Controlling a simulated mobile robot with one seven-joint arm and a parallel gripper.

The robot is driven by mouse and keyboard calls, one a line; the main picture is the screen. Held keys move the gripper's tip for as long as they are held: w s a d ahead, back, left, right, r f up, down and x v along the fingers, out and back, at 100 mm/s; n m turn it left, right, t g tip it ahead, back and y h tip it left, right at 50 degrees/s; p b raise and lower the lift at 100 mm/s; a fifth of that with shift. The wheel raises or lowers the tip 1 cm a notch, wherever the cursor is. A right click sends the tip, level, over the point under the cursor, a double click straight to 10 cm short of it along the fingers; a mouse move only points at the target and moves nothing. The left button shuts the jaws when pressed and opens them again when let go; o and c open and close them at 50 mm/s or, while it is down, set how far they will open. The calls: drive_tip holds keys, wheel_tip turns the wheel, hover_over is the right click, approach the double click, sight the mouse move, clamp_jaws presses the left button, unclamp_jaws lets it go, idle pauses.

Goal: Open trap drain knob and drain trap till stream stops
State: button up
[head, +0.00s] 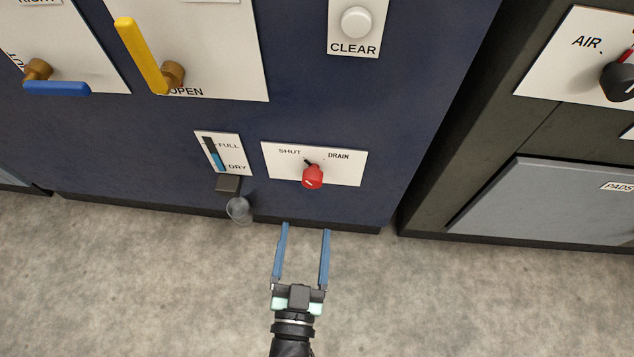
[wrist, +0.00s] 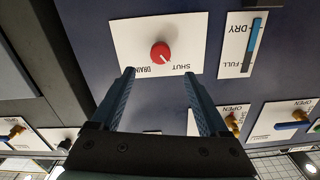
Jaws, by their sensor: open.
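The red trap drain knob (head: 312,177) sits on a white plate (head: 345,168) marked SHUT and DRAIN, low on the dark blue cabinet. In the wrist view the knob (wrist: 160,52) appears upside down, its white mark on the side of the SHUT label. My gripper (head: 306,228) is open and empty, fingers pointing at the cabinet. In the head view it is below the knob, apart from it. In the wrist view the knob shows beyond and between the fingertips (wrist: 159,76). A FULL/DRY gauge (head: 222,152) left of the knob shows some blue. No stream is visible.
A dark spout block (head: 228,184) is below the gauge, with a clear cup (head: 239,210) under it. A yellow lever (head: 139,52), a blue lever (head: 57,88) and a white CLEAR button (head: 356,22) are higher up. The grey floor (head: 440,300) is open.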

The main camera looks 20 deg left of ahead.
sight(311, 185)
drive_tip(key=b+x, duration=0.3)
drive_tip(key=x, duration=0.8)
drive_tip(key=shift+w+a+b, duration=0.15)
drive_tip(key=shift+w+b, duration=0.2)
drive_tip(key=shift+b, duration=0.05)
clamp_jaws()
